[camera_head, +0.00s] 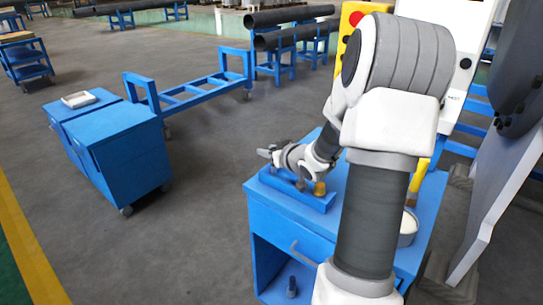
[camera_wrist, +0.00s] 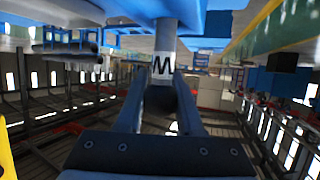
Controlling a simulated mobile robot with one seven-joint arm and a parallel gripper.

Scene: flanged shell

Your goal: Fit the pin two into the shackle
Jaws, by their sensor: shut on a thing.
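In the wrist view, a grey cylindrical pin (camera_wrist: 165,37) with a white band and a dark letter stands between the two fingers of my gripper (camera_wrist: 163,103). The fingers are shut on it. Whether this is pin two cannot be told from the marking. In the head view, my gripper (camera_head: 266,153) is small and low over the blue rack (camera_head: 311,201) on the blue cabinet. The pin in it cannot be made out there. A brass-coloured round piece (camera_head: 319,188) shows at the rack beside my wrist. I cannot identify the shackle in either view.
The blue cabinet (camera_head: 262,190) has a round pale container (camera_head: 408,228) at its right, partly behind my arm. A large grey plate (camera_head: 500,185) stands close on the right. A yellow box with a red button (camera_head: 352,22) is behind. Open floor (camera_head: 205,185) lies left.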

